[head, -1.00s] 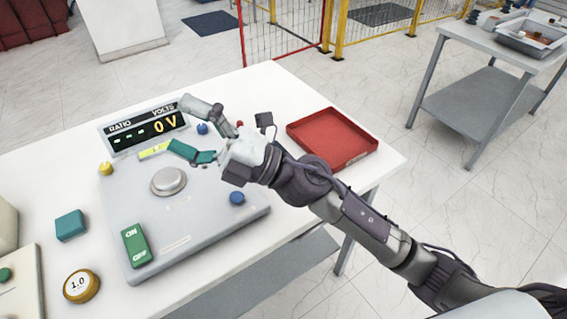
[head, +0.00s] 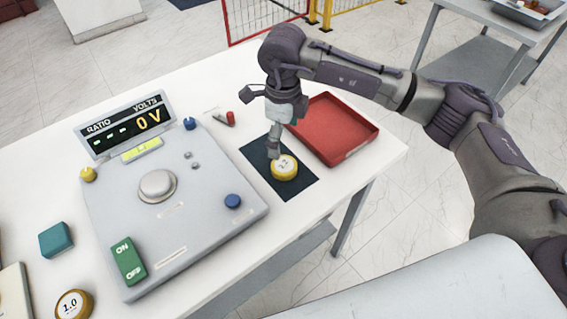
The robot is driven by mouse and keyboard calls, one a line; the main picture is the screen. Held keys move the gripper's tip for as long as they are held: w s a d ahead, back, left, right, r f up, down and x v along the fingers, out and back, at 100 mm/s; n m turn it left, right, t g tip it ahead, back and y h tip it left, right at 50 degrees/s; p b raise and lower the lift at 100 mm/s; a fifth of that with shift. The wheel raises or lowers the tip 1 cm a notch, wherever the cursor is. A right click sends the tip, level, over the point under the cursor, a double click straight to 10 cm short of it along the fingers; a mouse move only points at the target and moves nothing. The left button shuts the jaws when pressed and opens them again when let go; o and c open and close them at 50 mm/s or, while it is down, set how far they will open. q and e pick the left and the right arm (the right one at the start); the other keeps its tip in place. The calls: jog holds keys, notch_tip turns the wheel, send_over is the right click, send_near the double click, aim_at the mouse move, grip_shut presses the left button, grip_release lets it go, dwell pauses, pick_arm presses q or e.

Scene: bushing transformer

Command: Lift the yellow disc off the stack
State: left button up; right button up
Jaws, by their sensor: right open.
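A yellow disc (head: 285,168) with a white top and a partly readable number lies on a dark mat (head: 304,186), between the instrument panel and the red tray. Whether it rests on other discs cannot be made out. My right gripper (head: 277,146) points down right above and behind this disc, open. One grey finger reaches down at the disc's far left edge; the other is mostly hidden by the hand, and contact cannot be told. Another yellow disc (head: 73,304), marked 1.0, lies at the front left of the table. My left gripper is not in view.
The grey instrument panel (head: 205,225) with knobs, an ON/OFF switch (head: 128,261) and a 0 V display (head: 126,126) stands left of the mat. The empty red tray (head: 335,130) is close on the right. A teal block (head: 56,240) lies at the left.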

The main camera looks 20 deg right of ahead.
send_over(284, 164)
notch_tip(284, 164, down, 4)
jog(key=shift+a+f+p, duration=0.1)
jog(key=shift+f+p, duration=0.15)
jog(key=shift+p, duration=0.15)
jog(key=shift+s+f, duration=0.1)
jog(key=shift+f, duration=0.1)
notch_tip(284, 164, down, 4)
jog(key=shift+r+p, duration=0.15)
jog(key=shift+p, duration=1.05)
jog(key=shift+f, duration=0.55)
jog(key=c, duration=1.5)
jog(key=shift+r, duration=0.1)
